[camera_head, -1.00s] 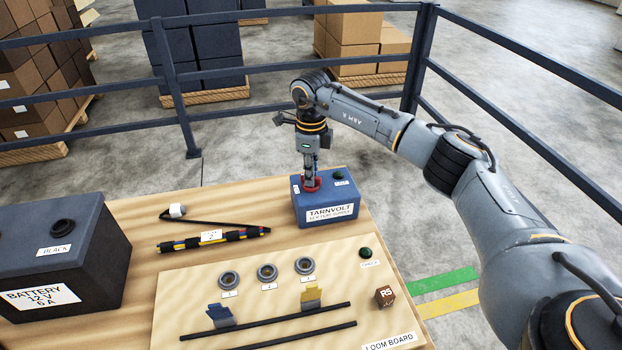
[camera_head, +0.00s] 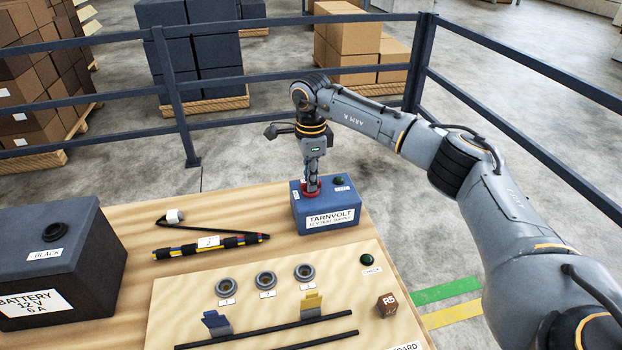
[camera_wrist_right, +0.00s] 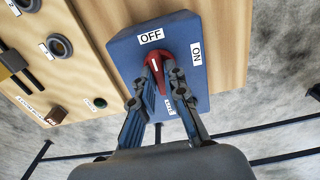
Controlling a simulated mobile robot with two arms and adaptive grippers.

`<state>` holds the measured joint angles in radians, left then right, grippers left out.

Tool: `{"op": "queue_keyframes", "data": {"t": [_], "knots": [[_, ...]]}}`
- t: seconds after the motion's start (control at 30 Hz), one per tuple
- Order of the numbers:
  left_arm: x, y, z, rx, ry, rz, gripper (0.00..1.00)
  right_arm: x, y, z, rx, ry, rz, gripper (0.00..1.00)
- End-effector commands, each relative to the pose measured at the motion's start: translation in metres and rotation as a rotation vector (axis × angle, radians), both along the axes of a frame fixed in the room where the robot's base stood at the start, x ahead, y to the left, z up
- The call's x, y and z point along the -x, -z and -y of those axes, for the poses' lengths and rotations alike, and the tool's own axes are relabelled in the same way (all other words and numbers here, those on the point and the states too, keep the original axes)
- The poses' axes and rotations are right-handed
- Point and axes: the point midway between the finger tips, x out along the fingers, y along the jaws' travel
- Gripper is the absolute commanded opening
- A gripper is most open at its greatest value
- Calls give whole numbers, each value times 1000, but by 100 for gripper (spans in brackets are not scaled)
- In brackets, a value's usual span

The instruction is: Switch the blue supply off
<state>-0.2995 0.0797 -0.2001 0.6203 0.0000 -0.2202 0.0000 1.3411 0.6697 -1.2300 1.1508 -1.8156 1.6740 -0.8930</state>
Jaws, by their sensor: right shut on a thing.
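The blue supply (camera_head: 330,215), a box labelled TARNVOLT, stands at the far right corner of the wooden table. On its top is a red knob (camera_wrist_right: 152,80) between an OFF label (camera_wrist_right: 151,37) and an ON label (camera_wrist_right: 196,53). The knob's white mark points roughly toward OFF in the right wrist view. My right gripper (camera_head: 312,186) reaches down from above and is shut on the red knob; its fingers (camera_wrist_right: 163,84) hide part of the knob's sides. A small dark lamp (camera_head: 338,181) sits on the supply's top. My left gripper is not in view.
A black battery (camera_head: 55,262) stands at the left. A wrapped cable bundle (camera_head: 212,244) lies mid-table. The loom board (camera_head: 185,305) with rings, clips and a dark green button (camera_head: 367,258) lies in front. A railing (camera_head: 240,122) runs behind the table.

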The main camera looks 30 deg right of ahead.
Motion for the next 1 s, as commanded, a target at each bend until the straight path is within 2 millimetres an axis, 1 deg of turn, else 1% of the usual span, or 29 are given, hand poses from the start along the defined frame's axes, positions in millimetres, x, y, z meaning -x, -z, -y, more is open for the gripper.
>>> {"op": "queue_keyframes", "data": {"t": [0.3,0.33,0.43,0.77,0.87,0.97,1.0], "knots": [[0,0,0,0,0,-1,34,-1,-1,-1,-1,-5,2,0],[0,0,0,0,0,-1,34,-1,-1,-1,-1,-5,2,14],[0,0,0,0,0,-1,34,0,-1,-1,0,-4,2,35],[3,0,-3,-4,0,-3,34,0,-2,0,0,-2,1,35],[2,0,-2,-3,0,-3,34,-1,-10,0,-1,-2,4,35],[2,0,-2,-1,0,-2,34,-1,-26,0,-1,-2,4,35],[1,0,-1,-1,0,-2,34,-1,-35,0,-1,-2,6,35]]}}
